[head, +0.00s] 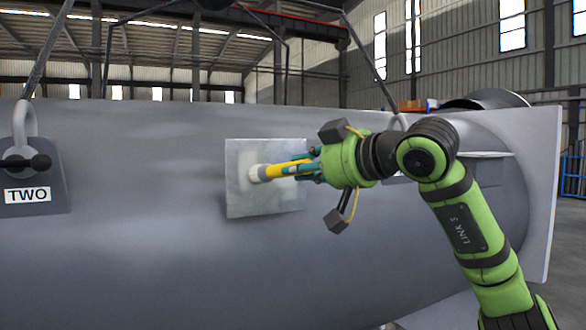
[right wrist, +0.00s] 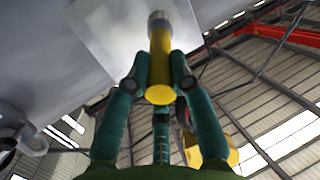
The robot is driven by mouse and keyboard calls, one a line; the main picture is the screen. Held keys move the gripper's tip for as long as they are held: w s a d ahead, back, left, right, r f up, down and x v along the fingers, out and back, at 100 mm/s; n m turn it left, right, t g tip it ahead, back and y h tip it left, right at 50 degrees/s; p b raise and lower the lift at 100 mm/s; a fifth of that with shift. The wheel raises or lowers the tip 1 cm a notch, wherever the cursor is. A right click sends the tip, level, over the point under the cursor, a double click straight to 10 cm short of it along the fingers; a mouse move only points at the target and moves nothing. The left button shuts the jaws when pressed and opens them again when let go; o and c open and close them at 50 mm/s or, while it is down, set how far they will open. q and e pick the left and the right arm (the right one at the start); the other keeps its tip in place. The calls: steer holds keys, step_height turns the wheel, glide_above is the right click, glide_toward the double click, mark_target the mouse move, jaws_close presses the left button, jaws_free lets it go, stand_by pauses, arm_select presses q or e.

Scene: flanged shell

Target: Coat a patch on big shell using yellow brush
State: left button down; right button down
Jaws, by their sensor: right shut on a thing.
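The big shell (head: 120,250) is a large grey cylinder lying across the head view. A lighter square patch (head: 245,205) is on its side near the middle, and it also shows in the right wrist view (right wrist: 110,30). My right gripper (head: 308,168) is shut on the yellow brush (head: 285,171), whose pale bristle end points left over the patch. In the right wrist view the brush (right wrist: 160,65) sits between the teal fingers, its tip against or very near the patch; I cannot tell if it touches. My left gripper is not in view.
A plate labelled TWO (head: 40,180) with a lifting shackle (head: 25,125) is on the shell at the left. A flat square flange (head: 540,190) ends the shell at the right. Cables run above the shell. A blue rail (head: 573,178) stands far right.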

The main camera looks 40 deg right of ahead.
steer(key=shift+s+d+r, duration=0.75)
steer(key=shift+d+r, duration=0.15)
steer(key=shift+d, duration=2.25)
steer(key=w+a, duration=0.3)
steer(key=a, duration=1)
steer(key=shift+a, duration=0.2)
steer(key=shift+s+a, duration=0.2)
steer(key=shift+s, duration=0.75)
steer(key=shift+s+a, duration=0.2)
steer(key=shift+s, duration=0.7)
steer(key=shift+s+a, duration=0.2)
steer(key=shift+s, duration=0.75)
